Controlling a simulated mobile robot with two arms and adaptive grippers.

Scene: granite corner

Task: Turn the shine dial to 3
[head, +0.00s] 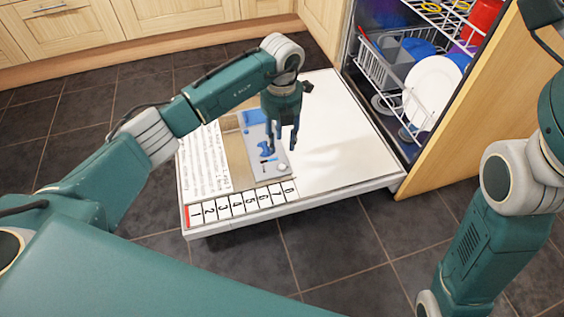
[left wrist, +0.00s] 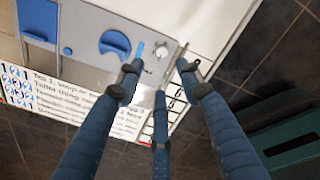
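The dispenser panel (head: 255,120) is a pale grey plate with blue parts, set into the open dishwasher door. A small round white knob, which looks like the shine dial (head: 282,167), sits at its near right corner. It also shows in the left wrist view (left wrist: 162,47); I cannot read its setting. My left gripper (head: 283,148) points down over the panel with its fingers spread and empty. In the left wrist view its fingers (left wrist: 156,67) reach toward the dial from below, apparently not touching it. My right arm shows at the right, but its gripper is out of frame.
The white dishwasher door (head: 340,140) lies flat, with a strip of numbered labels (head: 240,203) along its near edge and printed text at left. A dish rack (head: 385,75) with a white plate stands at the back right. A wooden panel (head: 480,110) stands beside it.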

